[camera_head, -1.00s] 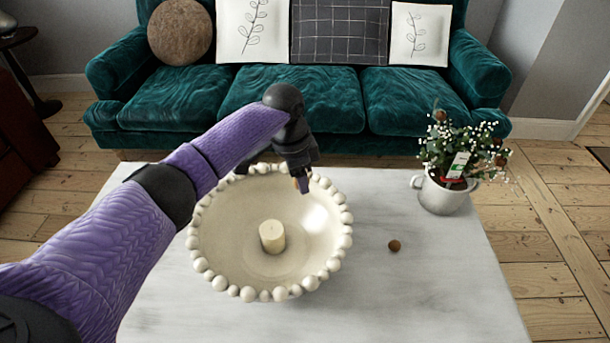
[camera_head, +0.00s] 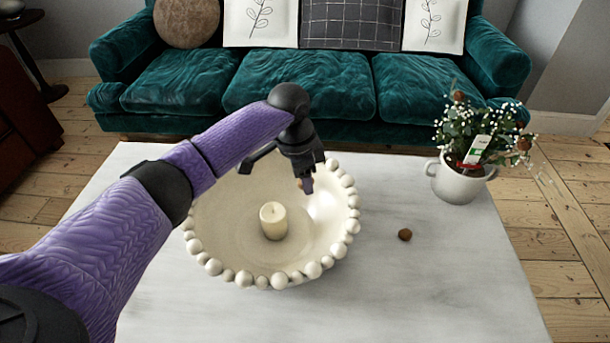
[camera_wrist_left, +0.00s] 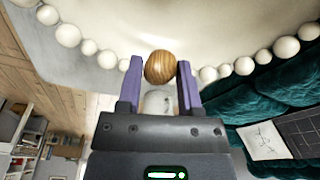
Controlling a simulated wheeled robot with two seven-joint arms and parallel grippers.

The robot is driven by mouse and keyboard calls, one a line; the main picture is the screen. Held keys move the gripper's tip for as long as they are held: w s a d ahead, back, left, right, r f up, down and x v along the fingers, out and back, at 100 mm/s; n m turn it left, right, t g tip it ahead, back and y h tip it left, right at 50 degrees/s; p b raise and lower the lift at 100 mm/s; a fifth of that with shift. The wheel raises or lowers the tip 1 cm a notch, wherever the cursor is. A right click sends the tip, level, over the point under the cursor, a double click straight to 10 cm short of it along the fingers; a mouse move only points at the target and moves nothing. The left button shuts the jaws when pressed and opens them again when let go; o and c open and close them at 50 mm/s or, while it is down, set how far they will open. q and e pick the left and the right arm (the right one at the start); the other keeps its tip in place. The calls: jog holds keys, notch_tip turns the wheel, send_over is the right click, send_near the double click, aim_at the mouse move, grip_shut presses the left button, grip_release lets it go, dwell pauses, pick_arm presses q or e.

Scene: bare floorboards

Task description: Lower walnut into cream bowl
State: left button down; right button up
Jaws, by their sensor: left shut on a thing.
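My left gripper (camera_head: 306,184) is shut on a walnut, a round brown striped ball that shows clearly between the two purple fingers in the left wrist view (camera_wrist_left: 159,67). In the head view the walnut is mostly hidden by the gripper. The cream bowl (camera_head: 240,258), with a rim of round beads, stands on the table. The gripper appears over the far right part of its inside; its exact height is hard to tell. In the wrist view the bowl's pale inside (camera_wrist_left: 220,25) lies beyond the walnut. My right gripper is not in view.
A cream candle (camera_head: 273,221) stands inside the bowl. A small brown ball (camera_head: 404,234) lies on the white table (camera_head: 430,290) right of the bowl. A potted plant (camera_head: 460,182) stands at the table's far right. A teal sofa (camera_head: 300,85) is behind.

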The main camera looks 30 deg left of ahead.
pick_arm(q)
jog(key=shift+f+b, duration=0.6)
jog(key=shift+f, duration=0.95)
jog(key=shift+f+b, duration=1.55)
jog(key=shift+f, duration=2)
jog(key=shift+f+b, duration=0.45)
jog(key=shift+f, duration=0.5)
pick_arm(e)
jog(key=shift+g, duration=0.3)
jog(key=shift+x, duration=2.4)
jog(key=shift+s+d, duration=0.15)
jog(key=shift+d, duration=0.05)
pick_arm(q)
jog(key=shift+f, duration=0.15)
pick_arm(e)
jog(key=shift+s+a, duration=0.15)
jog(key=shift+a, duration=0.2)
pick_arm(q)
jog(key=shift+f+b, duration=0.45)
jog(key=shift+f, duration=0.2)
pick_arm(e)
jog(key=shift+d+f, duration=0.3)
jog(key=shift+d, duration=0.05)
